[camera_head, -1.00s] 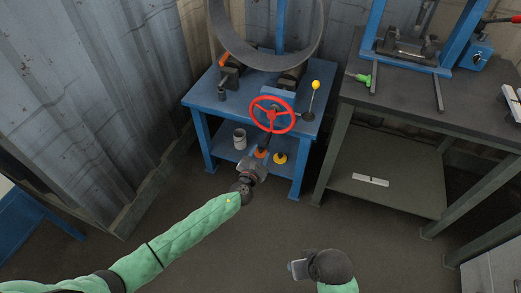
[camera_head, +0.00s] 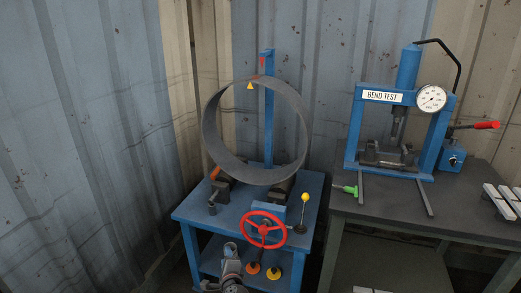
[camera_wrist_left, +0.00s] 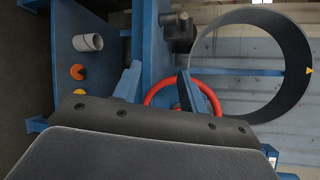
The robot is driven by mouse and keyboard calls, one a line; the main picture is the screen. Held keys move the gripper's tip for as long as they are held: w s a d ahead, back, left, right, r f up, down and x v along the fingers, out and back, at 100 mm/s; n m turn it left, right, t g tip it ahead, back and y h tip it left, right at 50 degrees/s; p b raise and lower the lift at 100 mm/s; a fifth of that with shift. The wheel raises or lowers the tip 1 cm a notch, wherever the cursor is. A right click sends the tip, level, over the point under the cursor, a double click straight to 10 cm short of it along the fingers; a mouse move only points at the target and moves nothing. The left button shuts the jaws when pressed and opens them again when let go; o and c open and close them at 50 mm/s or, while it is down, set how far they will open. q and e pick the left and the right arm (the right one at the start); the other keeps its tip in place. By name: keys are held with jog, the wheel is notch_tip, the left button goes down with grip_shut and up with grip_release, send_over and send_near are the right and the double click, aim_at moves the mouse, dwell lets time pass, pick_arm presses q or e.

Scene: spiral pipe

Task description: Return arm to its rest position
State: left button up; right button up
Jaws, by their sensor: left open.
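My left gripper (camera_head: 232,275) is at the bottom edge of the head view, in front of the blue bench and below the red handwheel (camera_head: 263,230). In the left wrist view its two blue fingers (camera_wrist_left: 166,86) are spread apart with nothing between them. The handwheel shows beyond the fingers, and no grip on it is visible. A large grey pipe ring (camera_head: 207,140) stands upright on the bench machine. A yellow triangle sits at its top, near a red pointer (camera_head: 262,62) on the blue post. My right gripper is out of view.
The blue bench (camera_head: 185,215) carries a yellow-knobbed lever (camera_head: 304,198). A grey cup (camera_head: 230,248) and orange and yellow knobbed parts are on its lower shelf. The dark workbench (camera_head: 450,205) with a bend-test press (camera_head: 359,125) stands at right. Corrugated walls close the back and left.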

pick_arm(q)
jog(key=s+r+n+g+h+p, duration=0.1)
jog(key=s+r+n+g+h, duration=0.35)
jog(key=s, duration=0.85)
jog(key=s+r+n+g+h+p, duration=0.1)
jog(key=s+n+g, duration=0.4)
jog(key=s+n, duration=0.7)
jog(key=s+a+f+g, duration=0.1)
jog(key=s+f, duration=0.2)
jog(key=s, duration=0.6)
jog(key=s+a+f+g, duration=0.1)
jog(key=s+f+g, duration=0.1)
jog(key=s, duration=0.8)
jog(key=shift+s+f, duration=0.25)
jog(key=shift+f, duration=0.6)
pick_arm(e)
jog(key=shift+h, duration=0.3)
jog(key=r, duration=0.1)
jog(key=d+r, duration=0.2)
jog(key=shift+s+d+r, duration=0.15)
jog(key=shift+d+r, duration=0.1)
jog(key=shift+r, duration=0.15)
pick_arm(q)
jog(key=shift+d+g+p, duration=0.1)
jog(key=shift+g+p, duration=0.15)
jog(key=shift+p, duration=0.05)
